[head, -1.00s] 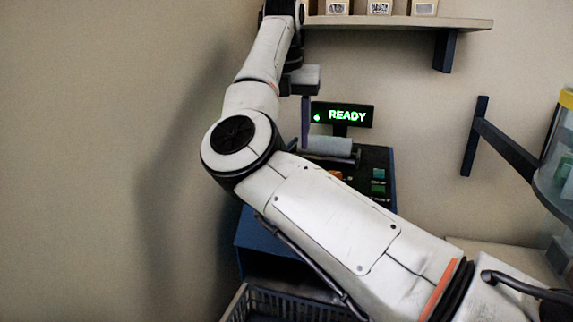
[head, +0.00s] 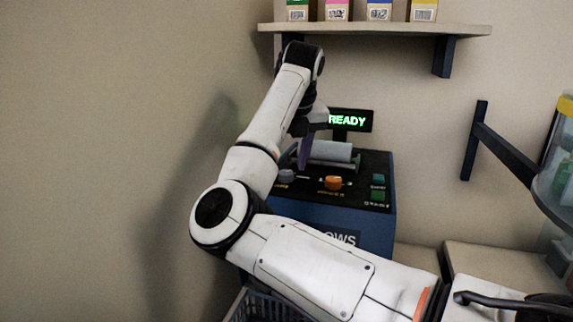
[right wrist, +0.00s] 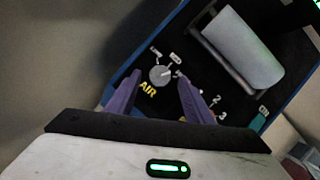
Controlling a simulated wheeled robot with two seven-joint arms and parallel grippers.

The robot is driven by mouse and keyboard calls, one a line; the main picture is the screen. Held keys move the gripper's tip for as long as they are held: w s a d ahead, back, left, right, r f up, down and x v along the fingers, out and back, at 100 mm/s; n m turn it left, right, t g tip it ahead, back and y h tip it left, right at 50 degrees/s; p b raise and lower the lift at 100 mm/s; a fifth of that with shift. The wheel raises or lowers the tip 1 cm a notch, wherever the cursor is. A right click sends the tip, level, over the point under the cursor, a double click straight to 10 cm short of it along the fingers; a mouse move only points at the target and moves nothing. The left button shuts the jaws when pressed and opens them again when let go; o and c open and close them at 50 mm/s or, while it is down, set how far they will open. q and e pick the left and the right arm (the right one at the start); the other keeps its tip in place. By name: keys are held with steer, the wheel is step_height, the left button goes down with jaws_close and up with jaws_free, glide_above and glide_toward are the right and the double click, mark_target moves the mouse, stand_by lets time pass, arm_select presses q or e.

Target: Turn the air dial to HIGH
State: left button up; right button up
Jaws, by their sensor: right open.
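The air dial (right wrist: 160,75) is a grey round knob with a light pointer mark, beside the yellow word AIR in the right wrist view. Its small position labels are too blurred to read. In the head view the grey dial (head: 285,176) shows at the left of the machine's dark top panel (head: 358,168), partly behind my arm. My right gripper (head: 304,166) points down above that panel. In the right wrist view its purple fingers (right wrist: 158,78) are open, one on either side of the dial. I cannot tell whether they touch it. My left gripper is out of view.
An orange dial (head: 333,183) and green buttons (head: 378,195) sit right of the grey dial. A pale roller (head: 328,150) lies behind, below the READY display (head: 349,121). A shelf with cartons (head: 380,29) hangs above. A grey basket (head: 262,306) stands below.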

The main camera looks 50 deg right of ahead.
steer(key=shift+x, duration=1.15)
steer(key=c, duration=1)
steer(key=shift+w+a+m+b, duration=0.1)
steer(key=shift+m+b, duration=0.3)
steer(key=shift+m, duration=0.3)
steer(key=shift+c, duration=0.2)
steer(key=shift+a+m+h, duration=0.1)
steer(key=shift+m+h, duration=0.3)
steer(key=shift+m, duration=0.2)
steer(key=shift+m+g+h, duration=0.3)
steer(key=shift+m+g, duration=0.2)
steer(key=shift+m, duration=0.6)
steer(key=o, duration=1)
